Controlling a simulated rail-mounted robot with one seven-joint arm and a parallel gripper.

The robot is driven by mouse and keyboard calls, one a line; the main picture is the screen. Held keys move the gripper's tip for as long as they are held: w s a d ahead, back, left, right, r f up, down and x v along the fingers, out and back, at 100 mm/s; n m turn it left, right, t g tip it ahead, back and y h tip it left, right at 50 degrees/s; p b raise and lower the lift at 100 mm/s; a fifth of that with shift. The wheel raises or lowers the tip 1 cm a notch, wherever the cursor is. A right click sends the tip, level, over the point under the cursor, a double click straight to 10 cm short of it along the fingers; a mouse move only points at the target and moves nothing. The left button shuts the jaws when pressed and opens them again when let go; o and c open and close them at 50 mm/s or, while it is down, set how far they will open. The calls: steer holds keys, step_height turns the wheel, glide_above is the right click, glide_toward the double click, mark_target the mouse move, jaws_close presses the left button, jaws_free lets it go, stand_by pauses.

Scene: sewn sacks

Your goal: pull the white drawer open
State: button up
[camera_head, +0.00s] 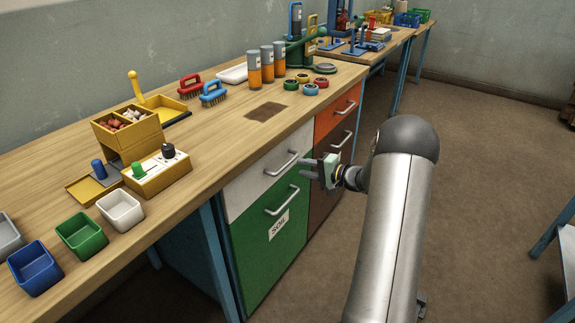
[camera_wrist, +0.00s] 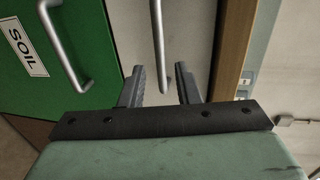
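The white drawer (camera_head: 258,175) is the upper front under the bench, above a green front marked SOIL (camera_head: 262,250). It looks shut, flush with its neighbours. Its bar handle (camera_head: 281,164) is grey metal. My gripper (camera_head: 304,168) is in front of the drawer's right part, near the right end of the handle. In the wrist view the white drawer (camera_wrist: 190,30) fills the middle, and its handle (camera_wrist: 159,40) lines up with the gap between the fingers of my gripper (camera_wrist: 160,78). The fingers are apart, and neither visibly touches the handle.
The green front's handle (camera_head: 282,201) lies below. An orange front (camera_head: 336,114) and brown fronts are to the right. The wooden benchtop (camera_head: 215,150) overhangs just above and carries bins, brushes and canisters.

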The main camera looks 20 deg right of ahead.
mark_target(288, 163)
steer(key=x, duration=0.7)
steer(key=shift+w, duration=0.15)
jaws_close()
